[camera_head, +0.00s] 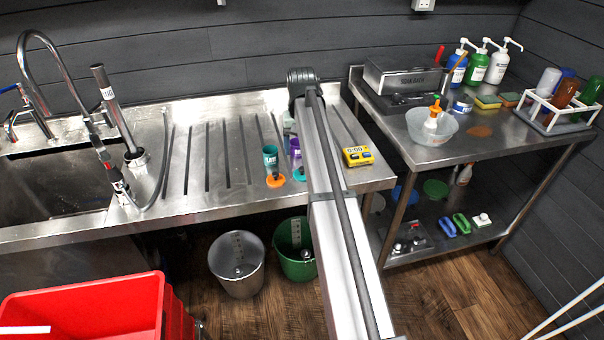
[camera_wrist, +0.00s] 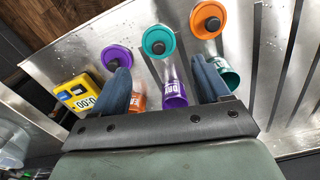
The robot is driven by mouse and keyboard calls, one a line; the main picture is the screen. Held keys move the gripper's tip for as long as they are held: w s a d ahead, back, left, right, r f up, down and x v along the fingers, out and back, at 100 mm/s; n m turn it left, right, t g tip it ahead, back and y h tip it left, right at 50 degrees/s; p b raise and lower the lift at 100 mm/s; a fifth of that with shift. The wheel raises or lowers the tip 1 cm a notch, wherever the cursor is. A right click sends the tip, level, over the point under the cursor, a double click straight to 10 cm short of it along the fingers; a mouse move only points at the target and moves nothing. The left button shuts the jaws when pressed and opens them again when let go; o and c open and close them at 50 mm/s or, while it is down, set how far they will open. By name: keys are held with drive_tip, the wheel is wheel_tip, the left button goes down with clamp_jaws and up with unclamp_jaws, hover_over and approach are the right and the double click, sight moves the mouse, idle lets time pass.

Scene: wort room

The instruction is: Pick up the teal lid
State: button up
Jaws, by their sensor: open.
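The teal lid (camera_wrist: 152,36), a round disc with a dark knob, lies on the ribbed steel drainboard in the wrist view. In the head view the teal lid (camera_head: 299,174) is largely hidden by my arm. My gripper (camera_wrist: 160,64) is open, its two dark blue fingers apart and nothing held. In the wrist view the teal lid shows just beyond the fingertips, roughly centred between them. In the head view my gripper is hidden behind my arm.
An orange lid (camera_wrist: 205,14) and a purple lid (camera_wrist: 112,52) flank the teal lid. A purple cup (camera_wrist: 176,102) and an orange cup (camera_wrist: 139,103) show between the fingers. A teal cup (camera_head: 270,160) and a yellow timer (camera_head: 357,156) stand close by. The drainboard's left is clear.

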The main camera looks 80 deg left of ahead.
sight(302, 168)
wheel_tip(302, 168, down, 9)
drive_tip(key=shift+w+r, duration=0.1)
idle(0.5)
drive_tip(key=c, duration=0.8)
